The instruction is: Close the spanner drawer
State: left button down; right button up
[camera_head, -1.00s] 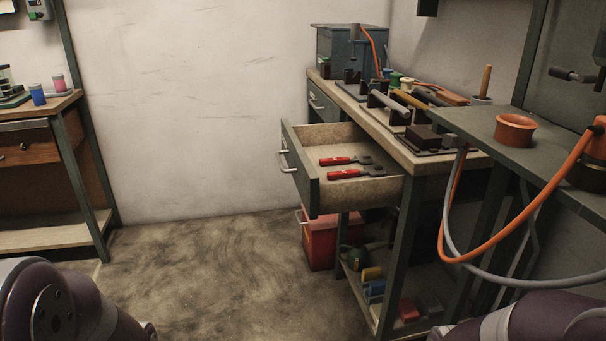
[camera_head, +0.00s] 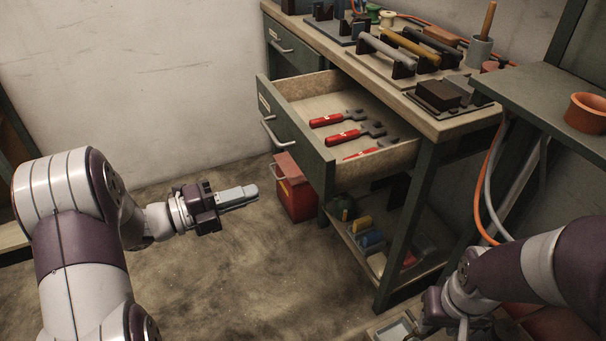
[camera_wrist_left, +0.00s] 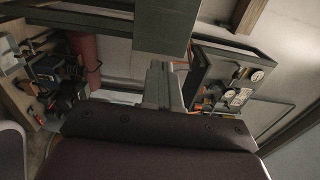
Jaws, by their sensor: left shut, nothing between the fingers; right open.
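The spanner drawer (camera_head: 297,140) stands pulled out from the workbench, with a grey-green front and a silver bar handle (camera_head: 272,132). Several red-handled spanners (camera_head: 347,136) lie inside it. My left gripper (camera_head: 252,192) is shut and empty, in the air to the left of and below the drawer front, apart from it. Its fingers also show in the left wrist view (camera_wrist_left: 158,82). My right gripper (camera_head: 410,330) is at the bottom right, below the bench, partly cut off by the frame's lower edge. It is open and away from the drawer.
A second drawer (camera_head: 283,47), shut, is further along the workbench (camera_head: 440,125). A red bin (camera_head: 295,188) stands on the floor under the open drawer. A grey side table (camera_head: 550,95) with an orange pot (camera_head: 586,112) and hanging hoses is at right. Floor at left is free.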

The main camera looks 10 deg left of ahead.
aim_at(316, 174)
pick_arm(q)
jog(key=b+x, duration=0.3)
jog(key=x, duration=0.8)
jog(key=shift+w+d+f, duration=0.1)
jog(key=shift+w+d, duration=0.15)
jog(key=shift+d, duration=0.05)
jog(key=shift+w+d, duration=0.1)
jog(key=shift+d, duration=0.05)
jog(key=shift+d, duration=0.1)
jog(key=b+x, duration=0.1)
jog(key=x, duration=2)
jog(key=shift+w+d, duration=0.1)
jog(key=shift+w, duration=0.1)
jog(key=shift+d+r, duration=0.1)
jog(key=shift+r, duration=0.25)
